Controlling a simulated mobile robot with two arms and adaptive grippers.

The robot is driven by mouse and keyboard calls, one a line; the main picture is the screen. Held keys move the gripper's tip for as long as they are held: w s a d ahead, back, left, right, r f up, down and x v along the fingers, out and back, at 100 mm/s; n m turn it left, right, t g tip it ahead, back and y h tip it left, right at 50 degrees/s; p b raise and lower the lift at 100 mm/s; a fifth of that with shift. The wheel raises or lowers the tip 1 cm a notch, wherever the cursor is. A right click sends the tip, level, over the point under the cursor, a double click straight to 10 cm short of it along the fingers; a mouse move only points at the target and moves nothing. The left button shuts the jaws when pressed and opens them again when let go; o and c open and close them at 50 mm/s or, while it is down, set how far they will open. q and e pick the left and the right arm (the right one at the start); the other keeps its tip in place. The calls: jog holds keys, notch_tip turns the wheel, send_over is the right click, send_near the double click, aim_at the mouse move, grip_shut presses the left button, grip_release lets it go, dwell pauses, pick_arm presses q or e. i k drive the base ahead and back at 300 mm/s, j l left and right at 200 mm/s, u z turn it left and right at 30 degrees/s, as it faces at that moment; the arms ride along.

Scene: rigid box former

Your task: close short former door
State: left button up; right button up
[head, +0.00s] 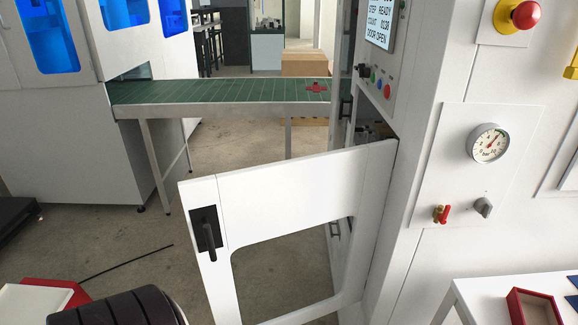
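The short former door (300,188) is a white panel with a large window opening in its lower part. It stands swung open to the left of the white machine body (425,190), attached along its right edge. A black handle (208,234) sits on a dark plate near its free left edge. The machine's screen (381,22) reads DOOR OPEN. Neither of my grippers is in view, and nothing is seen touching the door.
A green conveyor (220,93) runs behind the door. A gauge (488,143), a red valve (441,213) and an emergency button (525,14) are on the machine's side. A white table with a red tray (533,307) is at the lower right.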

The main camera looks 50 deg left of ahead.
aim_at(225, 213)
jog(key=u, duration=1.4)
